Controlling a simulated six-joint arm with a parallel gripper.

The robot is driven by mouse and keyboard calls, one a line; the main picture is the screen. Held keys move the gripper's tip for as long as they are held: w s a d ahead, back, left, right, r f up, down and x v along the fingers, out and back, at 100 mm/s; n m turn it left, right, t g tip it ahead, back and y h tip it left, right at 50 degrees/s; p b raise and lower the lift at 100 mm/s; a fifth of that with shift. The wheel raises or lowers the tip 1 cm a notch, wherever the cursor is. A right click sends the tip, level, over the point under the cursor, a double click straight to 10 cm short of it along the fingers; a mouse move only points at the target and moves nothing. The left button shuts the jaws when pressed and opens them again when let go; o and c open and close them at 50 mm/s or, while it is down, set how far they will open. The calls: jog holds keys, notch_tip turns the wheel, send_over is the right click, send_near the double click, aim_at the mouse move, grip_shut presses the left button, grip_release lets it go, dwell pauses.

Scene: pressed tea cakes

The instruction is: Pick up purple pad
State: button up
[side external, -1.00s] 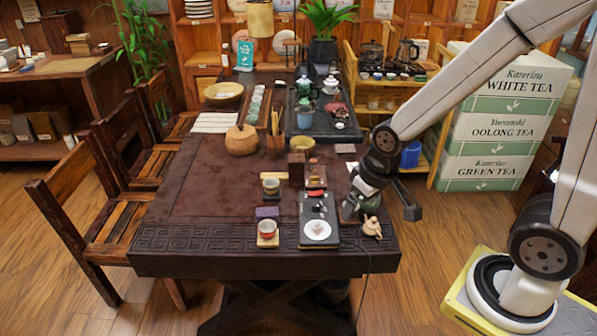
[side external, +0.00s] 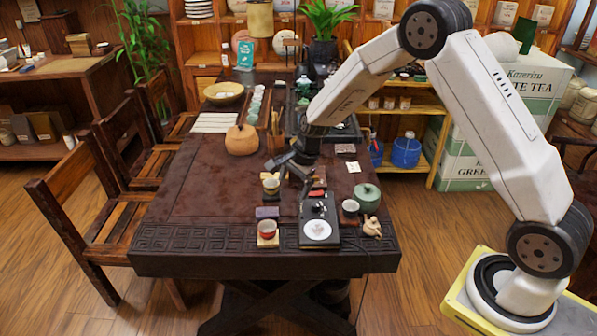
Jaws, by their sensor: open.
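The purple pad (side external: 267,212) is a small flat block on the brown table, near the front edge. My gripper (side external: 287,183) is open and hangs above the table, up and to the right of the pad. Its jaws are apart from the pad. A small cup (side external: 271,185) on a dark base stands behind the pad, near the jaws. The exact height of my gripper above the table is hard to tell.
A black tray (side external: 319,212) with a white plate lies right of the pad. A green teapot (side external: 367,197), a white cup (side external: 350,206) and a small figurine (side external: 372,227) stand further right. A round woven pot (side external: 241,140) stands further back.

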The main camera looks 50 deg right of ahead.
aim_at(271, 211)
jog(key=w+d+f+m+y, duration=0.1)
jog(key=w+d+f+m, duration=0.1)
jog(key=w+f+m, duration=0.5)
jog(key=shift+w+f+m+t, duration=0.3)
jog(key=shift+f+m, duration=0.55)
jog(key=shift+m, duration=0.05)
jog(key=shift+f, duration=0.1)
jog(key=shift+x, duration=1.2)
jog(key=shift+a+f, duration=0.1)
jog(key=shift+x, duration=2.45)
jog(key=c, duration=1.2)
jog(key=shift+o, duration=0.2)
